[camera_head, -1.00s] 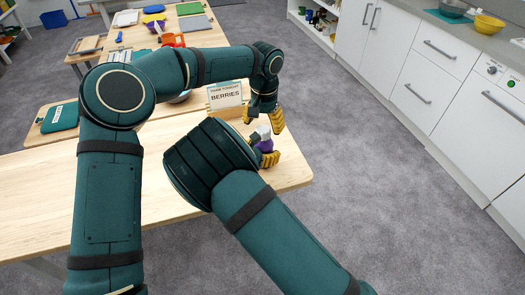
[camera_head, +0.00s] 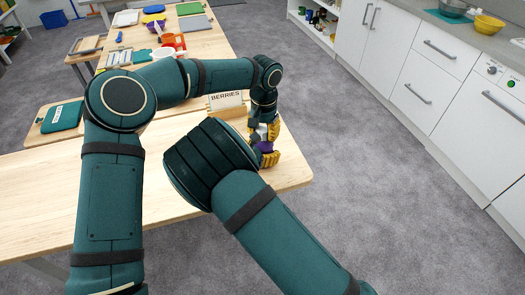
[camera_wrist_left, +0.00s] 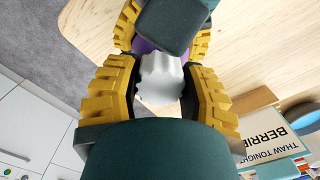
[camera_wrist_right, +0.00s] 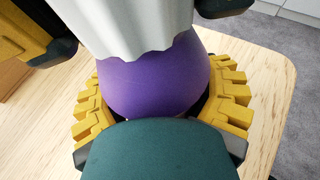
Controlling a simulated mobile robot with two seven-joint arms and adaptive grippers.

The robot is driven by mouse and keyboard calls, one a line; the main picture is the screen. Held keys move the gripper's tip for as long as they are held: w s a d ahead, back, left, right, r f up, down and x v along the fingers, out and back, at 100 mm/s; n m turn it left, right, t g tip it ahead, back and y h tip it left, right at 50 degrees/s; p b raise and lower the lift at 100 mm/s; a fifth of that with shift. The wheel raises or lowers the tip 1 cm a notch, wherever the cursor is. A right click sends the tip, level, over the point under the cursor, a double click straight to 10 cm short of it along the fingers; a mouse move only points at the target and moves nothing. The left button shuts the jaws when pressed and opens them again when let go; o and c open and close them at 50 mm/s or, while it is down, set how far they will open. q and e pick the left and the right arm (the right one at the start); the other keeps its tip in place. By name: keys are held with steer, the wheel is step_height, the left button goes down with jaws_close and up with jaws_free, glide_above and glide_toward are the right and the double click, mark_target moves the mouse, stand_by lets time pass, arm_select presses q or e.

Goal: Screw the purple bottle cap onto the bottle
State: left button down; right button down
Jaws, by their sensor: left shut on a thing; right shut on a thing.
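The purple piece (camera_wrist_right: 155,85) is a rounded body, held low over the table's right end; a small part of it shows in the head view (camera_head: 265,147). A white ridged piece (camera_wrist_left: 160,80) with a wavy edge is directly above it and overlaps its top in the right wrist view (camera_wrist_right: 140,25). I cannot tell whether it is seated. The white piece looks like a cap and the purple one like the bottle. My left gripper (camera_head: 263,130) points down, shut on the white piece. My right gripper (camera_head: 268,160) is shut around the purple piece from the side.
A "BERRIES" sign (camera_head: 226,101) stands just left of the grippers. A board with a teal item (camera_head: 62,117) lies at the table's left. The wooden table top (camera_head: 120,190) is clear in front. Its right edge is close to the grippers; white cabinets (camera_head: 420,80) stand beyond the floor.

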arm_select(q)
steer(key=shift+c, duration=2.2)
jaws_free()
step_height(320, 180, up, 12)
steer(key=shift+w, duration=0.1)
arm_select(e)
jaws_free()
arm_select(q)
steer(key=shift+d, duration=0.1)
